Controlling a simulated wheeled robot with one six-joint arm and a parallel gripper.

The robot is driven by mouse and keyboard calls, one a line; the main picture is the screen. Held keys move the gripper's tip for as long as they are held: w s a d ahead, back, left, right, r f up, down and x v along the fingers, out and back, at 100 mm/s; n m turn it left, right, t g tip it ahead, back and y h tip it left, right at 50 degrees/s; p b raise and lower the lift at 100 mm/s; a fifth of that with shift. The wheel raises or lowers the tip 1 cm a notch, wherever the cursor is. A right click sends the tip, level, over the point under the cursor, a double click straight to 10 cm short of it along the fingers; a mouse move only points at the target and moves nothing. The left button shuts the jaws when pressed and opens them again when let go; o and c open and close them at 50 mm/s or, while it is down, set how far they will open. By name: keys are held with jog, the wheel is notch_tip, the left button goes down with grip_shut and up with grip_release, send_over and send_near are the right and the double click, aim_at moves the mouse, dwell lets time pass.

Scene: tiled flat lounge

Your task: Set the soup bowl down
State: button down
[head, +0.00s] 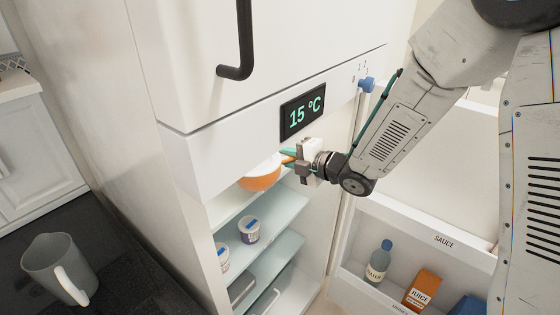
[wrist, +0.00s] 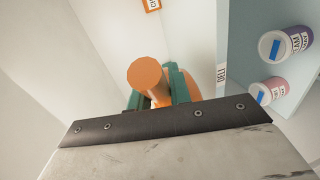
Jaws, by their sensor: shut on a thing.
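The soup bowl (head: 260,179), orange outside and pale on top, shows in the head view inside the open fridge, over the upper shelf. The fridge's front panel partly hides it. My gripper (head: 288,156) reaches in from the right and is shut on the bowl's near side. In the wrist view my gripper's teal fingers (wrist: 158,92) close around an orange part of the bowl (wrist: 146,74) with a round end. I cannot tell whether the bowl touches the shelf.
The open fridge door, at right, holds a bottle (head: 379,262) and a juice carton (head: 422,290). A panel with a 15 °C display (head: 303,112) overhangs the opening. A grey jug (head: 60,268) stands on the dark counter.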

jog(key=shift+w+f, duration=0.25)
jog(key=shift+w, duration=0.05)
jog(key=shift+s+a+f, duration=0.1)
jog(key=shift+a+f, duration=0.1)
jog(key=shift+f, duration=0.55)
jog(key=shift+a+f, duration=0.15)
jog(key=shift+f, duration=0.6)
jog(key=shift+f, duration=0.1)
jog(key=c, duration=1.3)
grip_release()
jog(key=shift+d, duration=0.1)
